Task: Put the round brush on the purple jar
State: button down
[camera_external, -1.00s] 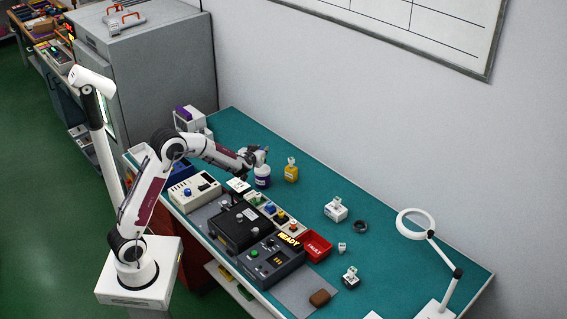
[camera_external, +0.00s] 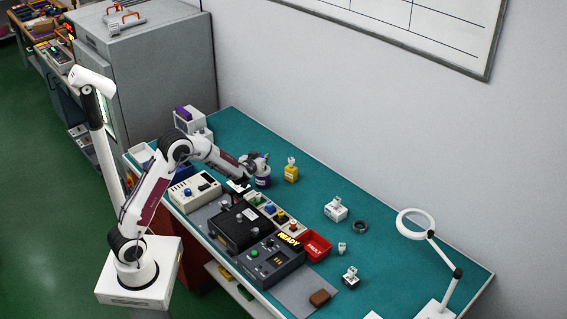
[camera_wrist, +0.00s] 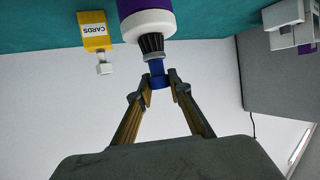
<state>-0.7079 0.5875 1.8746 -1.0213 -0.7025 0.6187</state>
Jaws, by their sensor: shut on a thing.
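The purple jar (camera_external: 263,182) with a white lid stands on the teal table, with my gripper (camera_external: 258,164) right at its top. In the wrist view the jar (camera_wrist: 125,8) is at the top, its white lid (camera_wrist: 148,26) toward me. My gripper (camera_wrist: 158,80) is shut on the blue part of the round brush (camera_wrist: 152,44). Its dark bristles point at the lid and overlap it in the picture; whether they touch it I cannot tell. In the external view my gripper hides most of the brush.
A black device (camera_external: 240,227), a cream box (camera_external: 194,190) and a red FAULT tray (camera_external: 317,246) line the front. The table behind the jar is clear.

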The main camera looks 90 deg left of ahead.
jog(key=c, duration=1.8)
grip_release()
jog(key=shift+f, duration=0.1)
jog(key=shift+c, duration=0.2)
jog(key=shift+r, duration=0.25)
jog(key=v, duration=1.2)
jog(key=shift+f, duration=0.1)
